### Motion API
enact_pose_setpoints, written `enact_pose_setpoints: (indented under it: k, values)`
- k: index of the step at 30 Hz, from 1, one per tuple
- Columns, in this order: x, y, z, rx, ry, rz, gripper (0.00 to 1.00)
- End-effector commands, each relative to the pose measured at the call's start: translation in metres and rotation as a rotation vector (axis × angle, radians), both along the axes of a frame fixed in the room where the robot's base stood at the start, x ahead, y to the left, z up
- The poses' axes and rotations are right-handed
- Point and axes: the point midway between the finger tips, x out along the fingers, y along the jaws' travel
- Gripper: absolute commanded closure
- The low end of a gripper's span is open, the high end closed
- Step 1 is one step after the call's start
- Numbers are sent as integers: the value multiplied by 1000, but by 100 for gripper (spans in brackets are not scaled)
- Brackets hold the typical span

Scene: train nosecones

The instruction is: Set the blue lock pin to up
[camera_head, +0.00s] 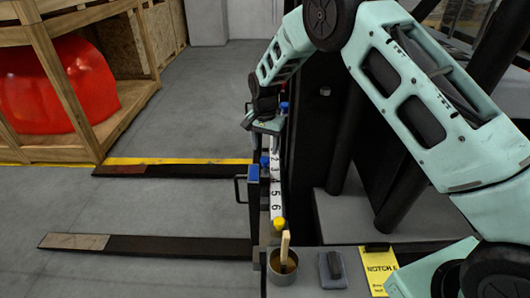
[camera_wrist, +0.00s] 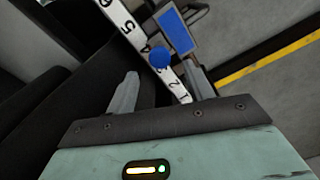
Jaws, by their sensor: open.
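A blue round knob, which looks like the blue lock pin (camera_wrist: 159,57), stands beside the numbered white strip (camera_wrist: 130,27) near the 3 in the wrist view. It also shows in the head view (camera_head: 265,160), left of the strip. I cannot tell whether it is up or down. My gripper (camera_wrist: 162,92) is open, its fingers apart on either side of the strip's low-number end, with nothing seen between them but the strip beyond. In the head view my gripper (camera_head: 267,126) hangs just beyond the knob, partly hiding the strip's far end.
A blue rectangular block (camera_wrist: 174,35) sits close beside the knob. A yellow knob (camera_head: 279,224), a cup with a wooden handle (camera_head: 283,268) and a yellow note (camera_head: 380,268) are nearer. Two dark forks extend left over open floor. A crate holds a red nosecone (camera_head: 60,85).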

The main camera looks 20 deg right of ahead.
Motion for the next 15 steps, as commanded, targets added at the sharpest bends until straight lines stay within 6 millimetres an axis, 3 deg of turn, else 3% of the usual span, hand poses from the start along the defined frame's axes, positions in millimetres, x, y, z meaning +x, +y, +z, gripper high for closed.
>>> enact_pose_setpoints:
  k: [1,9,15]
  values:
    - [1,0,15,1,-3,0,48]
    - [0,0,79,0,-3,0,48]
    - [0,0,114,-1,-1,0,48]
